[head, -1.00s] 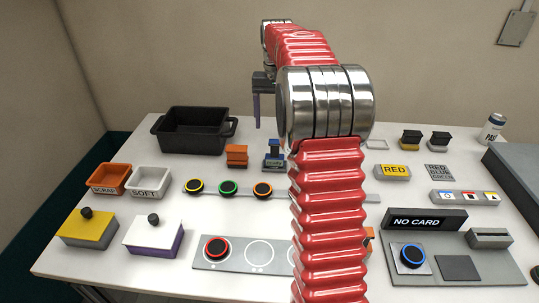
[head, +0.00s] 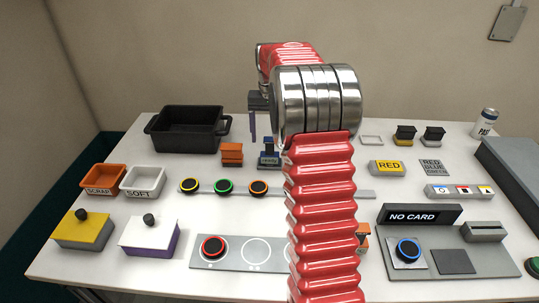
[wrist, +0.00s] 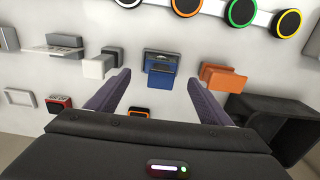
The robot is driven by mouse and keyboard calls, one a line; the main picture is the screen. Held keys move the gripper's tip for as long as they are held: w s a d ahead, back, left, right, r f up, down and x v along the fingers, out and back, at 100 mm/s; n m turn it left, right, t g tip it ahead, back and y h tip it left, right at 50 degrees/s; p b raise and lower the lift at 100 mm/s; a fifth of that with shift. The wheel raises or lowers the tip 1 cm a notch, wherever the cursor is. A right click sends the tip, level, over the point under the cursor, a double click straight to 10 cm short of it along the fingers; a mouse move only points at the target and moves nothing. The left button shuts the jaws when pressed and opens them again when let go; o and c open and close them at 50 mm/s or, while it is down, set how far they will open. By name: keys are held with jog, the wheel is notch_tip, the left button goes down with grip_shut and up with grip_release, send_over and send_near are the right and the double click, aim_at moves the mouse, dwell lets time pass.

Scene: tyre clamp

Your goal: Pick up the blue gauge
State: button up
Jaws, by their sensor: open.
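The blue gauge (head: 269,147) stands on the table right of an orange piece, with a small label on its front. In the wrist view the blue gauge (wrist: 160,73) lies ahead of and between my two finger tips. My gripper (wrist: 158,78) is open, one purple-grey finger to each side, with nothing between the pads that I can see touching. In the head view my gripper (head: 253,138) hangs above the table near the gauge, and my red arm hides part of the area to its right.
The orange piece (head: 232,154) stands close beside the gauge. A black bin (head: 187,145) is at the back left. A white-grey block (wrist: 100,64) lies on the gauge's other side in the wrist view. A row of round buttons (head: 224,186) is in front.

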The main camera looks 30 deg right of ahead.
aim_at(270, 151)
jog(key=shift+f, duration=1.1)
jog(key=shift+f, duration=0.1)
jog(key=shift+f, duration=2.5)
jog(key=shift+c, duration=0.5)
jog(key=shift+w, duration=0.1)
jog(key=c, duration=1.1)
jog(key=shift+r, duration=0.15)
notch_tip(270, 151, up, 18)
jog(key=shift+a+f, duration=0.1)
